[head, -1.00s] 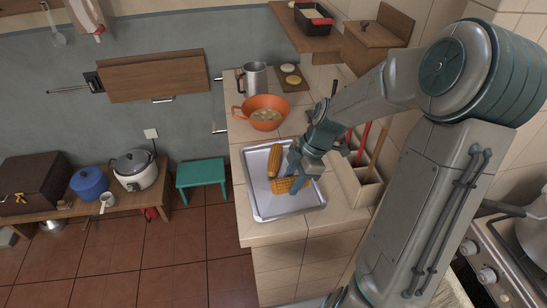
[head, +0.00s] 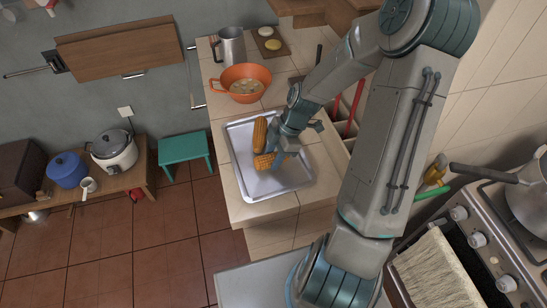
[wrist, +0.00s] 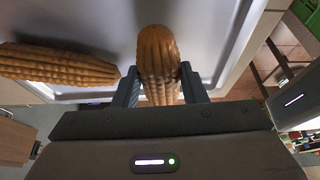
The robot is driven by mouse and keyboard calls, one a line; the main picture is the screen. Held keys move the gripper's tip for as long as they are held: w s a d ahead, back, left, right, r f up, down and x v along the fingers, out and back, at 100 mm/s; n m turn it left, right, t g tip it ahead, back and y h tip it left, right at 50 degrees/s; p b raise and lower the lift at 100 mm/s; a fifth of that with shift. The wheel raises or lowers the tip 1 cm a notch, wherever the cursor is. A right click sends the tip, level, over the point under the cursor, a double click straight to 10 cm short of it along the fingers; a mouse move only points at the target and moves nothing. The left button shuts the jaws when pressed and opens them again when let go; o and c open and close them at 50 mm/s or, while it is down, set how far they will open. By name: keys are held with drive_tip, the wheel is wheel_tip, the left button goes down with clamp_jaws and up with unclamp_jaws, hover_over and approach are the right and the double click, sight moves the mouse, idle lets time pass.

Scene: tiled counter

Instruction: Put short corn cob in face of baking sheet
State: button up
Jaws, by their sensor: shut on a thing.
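The short corn cob (head: 263,162) is over the baking sheet (head: 281,191), inside its outline. My gripper (head: 277,157) is shut on it, with one finger at each side in the wrist view (wrist: 158,82). I cannot tell if the held cob (wrist: 157,48) touches the sheet. A longer corn cob (head: 260,135) lies on the sheet beyond it and shows at the left in the wrist view (wrist: 55,68). The sheet is a shallow metal tray on the tiled counter. My gripper hides part of the held cob.
An orange pot (head: 243,84) and a metal jug (head: 231,46) stand on the counter beyond the sheet. A divided holder with red-handled utensils (head: 355,105) is right of the sheet. The stove (head: 480,240) is at the right. The sheet's near part is bare.

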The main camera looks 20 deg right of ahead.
drive_tip(key=shift+f, duration=0.9)
drive_tip(key=shift+f, duration=0.15)
drive_tip(key=o, duration=1.1)
drive_tip(key=shift+c, duration=0.2)
